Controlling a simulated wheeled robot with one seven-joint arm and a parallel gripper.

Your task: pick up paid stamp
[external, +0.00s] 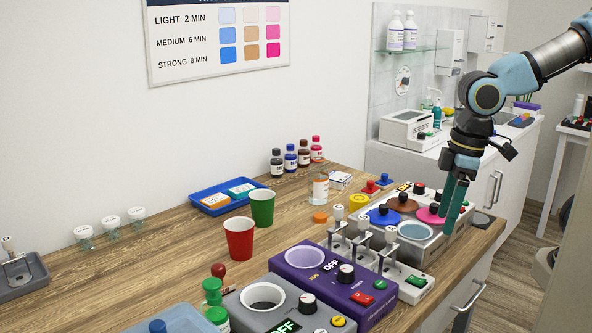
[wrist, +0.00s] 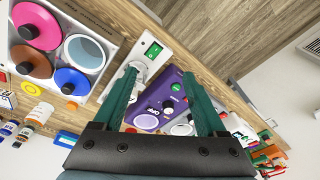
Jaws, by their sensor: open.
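I cannot read the word "paid" on any stamp. Two small knob-handled pieces that look like stamps, one red (external: 371,187) and one blue (external: 385,179), stand side by side at the back right of the wooden counter in the external view. My gripper (external: 449,214) is open and empty, pointing down by the right end of the counter, in front and to the right of them. In the wrist view my gripper (wrist: 160,75) has its two green fingers spread, with a purple heater and a white device below and nothing held. The stamps are not clear there.
A wax warmer with coloured lids (external: 436,215) is close beside my gripper. Red (external: 239,243) and green (external: 262,211) cups and a blue tray (external: 208,203) stand behind.

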